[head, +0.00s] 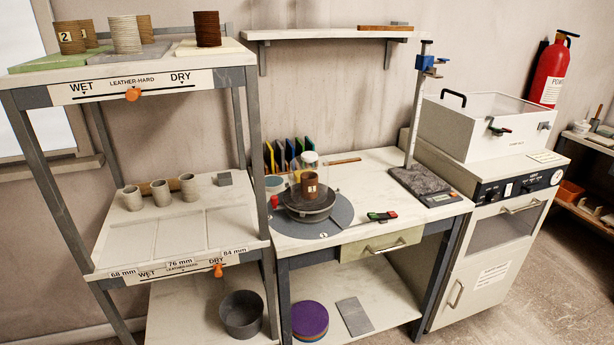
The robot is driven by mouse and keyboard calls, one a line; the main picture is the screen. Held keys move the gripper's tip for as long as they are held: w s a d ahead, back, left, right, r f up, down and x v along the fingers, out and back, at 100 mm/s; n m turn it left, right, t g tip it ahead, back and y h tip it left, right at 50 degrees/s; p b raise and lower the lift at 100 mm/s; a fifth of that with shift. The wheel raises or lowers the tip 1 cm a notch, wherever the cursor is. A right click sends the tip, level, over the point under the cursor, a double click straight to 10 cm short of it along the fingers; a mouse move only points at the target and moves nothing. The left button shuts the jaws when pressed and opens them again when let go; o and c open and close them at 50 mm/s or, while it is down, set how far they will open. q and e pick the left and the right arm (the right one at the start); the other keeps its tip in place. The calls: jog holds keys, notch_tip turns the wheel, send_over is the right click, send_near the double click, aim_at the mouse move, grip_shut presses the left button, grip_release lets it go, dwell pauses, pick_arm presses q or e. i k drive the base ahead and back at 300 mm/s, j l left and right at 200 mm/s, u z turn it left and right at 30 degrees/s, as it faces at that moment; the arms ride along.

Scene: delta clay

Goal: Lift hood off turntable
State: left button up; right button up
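The turntable (310,215) is a dark round disc on a grey round plate (338,216), on the left of the middle bench. A brown cup (308,186) with a pale label stands upright on it. A clear, pale-topped cylinder (309,159), which looks like the hood, rises directly above and behind the cup. I cannot tell whether it encloses the cup or stands behind it, as its lower part is hard to make out. Neither of my grippers is in view.
A white cabinet (478,230) stands right.

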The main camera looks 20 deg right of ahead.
aim_at(309, 171)
jog(key=i+l, duration=0.15)
jog(key=l, duration=0.25)
jog(key=i+l+u, duration=0.15)
jog(key=l, duration=0.7)
jog(key=i+l+u, duration=0.15)
jog(key=l, duration=0.25)
jog(key=i+l, duration=0.1)
jog(key=l, duration=0.35)
